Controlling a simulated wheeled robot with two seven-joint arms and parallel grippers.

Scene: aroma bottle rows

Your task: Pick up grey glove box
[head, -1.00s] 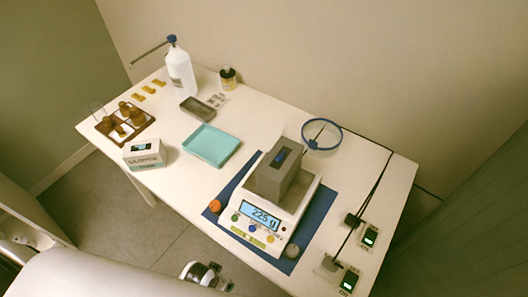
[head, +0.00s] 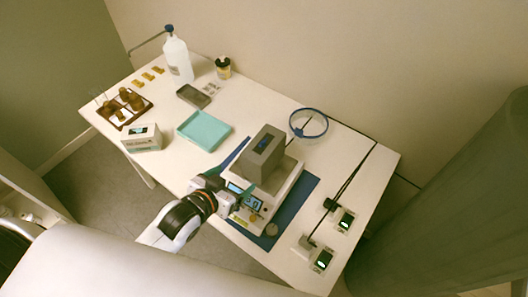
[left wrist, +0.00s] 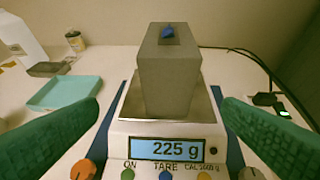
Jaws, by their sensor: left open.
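The grey glove box (head: 262,153) stands upright on the pan of a white scale, with a blue patch on top. In the left wrist view the grey box (left wrist: 170,80) is straight ahead, with a blue tuft at its top opening. My left gripper (head: 243,191) is in front of the scale, partly covering its front panel. In the left wrist view its two green fingers (left wrist: 160,105) are spread wide, with nothing between them and the box beyond their tips. The scale (left wrist: 170,135) reads 225 g. My right gripper is not in view.
A blue mat (head: 300,190) lies under the scale. A teal tray (head: 204,131), a white gloves box (head: 143,138), a dark tray (head: 194,96) and a white bottle (head: 178,58) stand to the left. A blue ring (head: 309,123) is behind the scale; cabled devices (head: 323,260) lie at right.

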